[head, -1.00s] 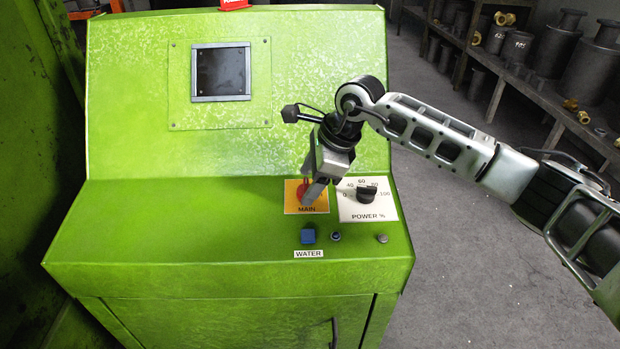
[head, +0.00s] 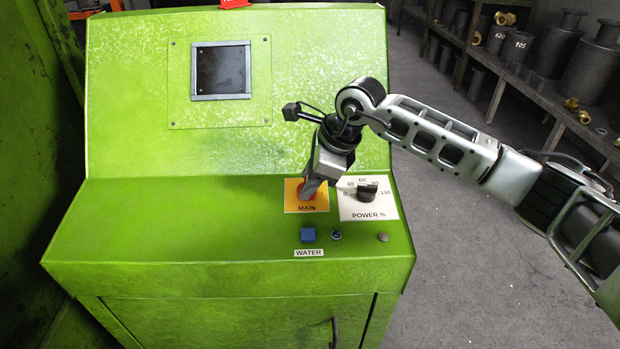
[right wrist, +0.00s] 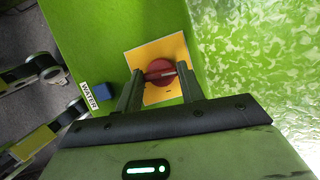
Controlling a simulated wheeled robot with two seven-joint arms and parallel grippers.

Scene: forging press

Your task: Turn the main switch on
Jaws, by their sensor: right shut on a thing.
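The main switch is a red rotary knob on a yellow plate (head: 320,203) marked MAIN, on the green console's sloping top. My right gripper (head: 309,189) reaches down onto it and hides most of the knob in the head view. In the right wrist view the red knob (right wrist: 160,70) sits between the two fingertips of my right gripper (right wrist: 161,77), which is shut on it. My left gripper is not in view.
A black power dial (head: 367,193) on a white scale plate is just right of the switch. A blue water button (head: 308,235) and two small buttons lie in front. A dark screen (head: 221,71) is on the upright panel. A shelf of metal parts (head: 540,85) stands at back right.

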